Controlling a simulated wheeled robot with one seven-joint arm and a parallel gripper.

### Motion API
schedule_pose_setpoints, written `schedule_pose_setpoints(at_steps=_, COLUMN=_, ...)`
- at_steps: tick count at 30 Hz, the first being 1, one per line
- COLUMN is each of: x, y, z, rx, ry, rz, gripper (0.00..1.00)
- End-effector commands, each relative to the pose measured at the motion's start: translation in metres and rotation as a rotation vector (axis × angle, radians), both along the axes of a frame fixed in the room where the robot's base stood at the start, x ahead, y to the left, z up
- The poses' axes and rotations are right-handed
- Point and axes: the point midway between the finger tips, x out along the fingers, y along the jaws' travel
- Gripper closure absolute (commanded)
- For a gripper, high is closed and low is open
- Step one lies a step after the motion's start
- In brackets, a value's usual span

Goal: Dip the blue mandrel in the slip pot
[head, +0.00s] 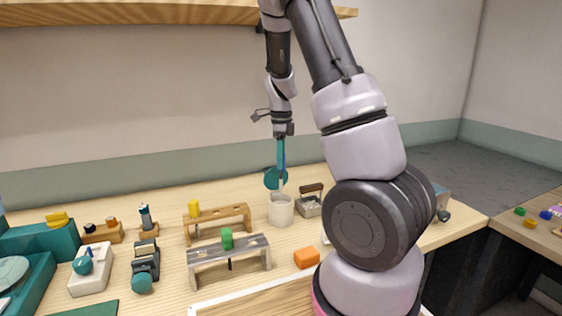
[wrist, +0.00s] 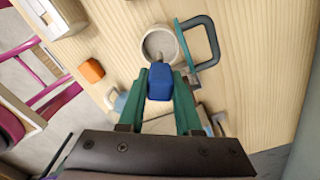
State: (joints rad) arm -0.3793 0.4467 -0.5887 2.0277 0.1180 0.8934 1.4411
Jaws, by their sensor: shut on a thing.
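My gripper (head: 281,156) points straight down above the slip pot (head: 281,211), a pale cylinder on the workbench. Its teal fingers are shut on the blue mandrel, whose blue block (wrist: 160,85) sits between the fingertips in the wrist view. A thin grey rod runs down from the block to the pot's mouth. In the wrist view the rod overlaps the near edge of the slip pot's opening (wrist: 158,29). I cannot tell how far the tip is inside. A teal round lid (head: 272,179) stands up behind the pot.
A grey block with a brown handle (head: 311,201) is close on the right. An orange block (head: 307,258) lies in front.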

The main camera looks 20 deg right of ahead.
Motion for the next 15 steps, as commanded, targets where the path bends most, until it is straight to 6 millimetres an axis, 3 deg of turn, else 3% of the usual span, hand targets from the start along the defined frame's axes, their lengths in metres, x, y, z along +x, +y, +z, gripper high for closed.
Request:
schedule_pose_setpoints(at_steps=8, x=0.000, y=0.000, z=0.003, rx=0.000, ry=-0.001, rz=0.001, gripper=1.00)
schedule_pose_setpoints(at_steps=15, x=0.001, y=0.000, z=0.030, rx=0.000, ry=-0.004, rz=0.001, gripper=1.00)
